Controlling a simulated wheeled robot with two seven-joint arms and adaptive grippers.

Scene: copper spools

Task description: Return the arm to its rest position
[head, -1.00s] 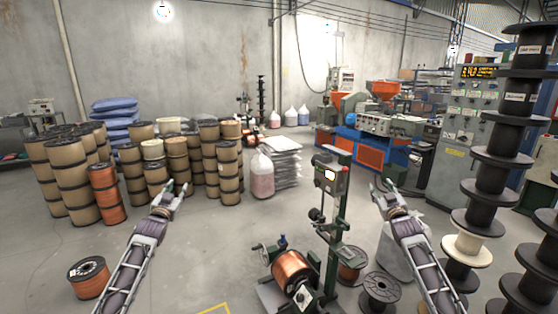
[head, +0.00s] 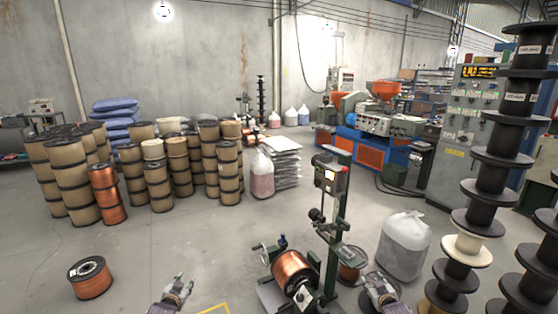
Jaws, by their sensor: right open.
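My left gripper (head: 181,284) is low in the head view, left of the winding machine, above bare floor. Its fingers point up and away, and their gap is too small to judge. My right gripper (head: 376,280) is low and right of the machine, open, with nothing visible between its fingers. It overlaps the black empty spool on the floor in the picture. Most of both arms is below the frame.
The green winding machine (head: 335,210) with a copper spool (head: 292,270) stands between my grippers. A clear bag (head: 404,246) and stacked black spools (head: 486,190) stand at right. A lone copper spool (head: 90,279) lies at left.

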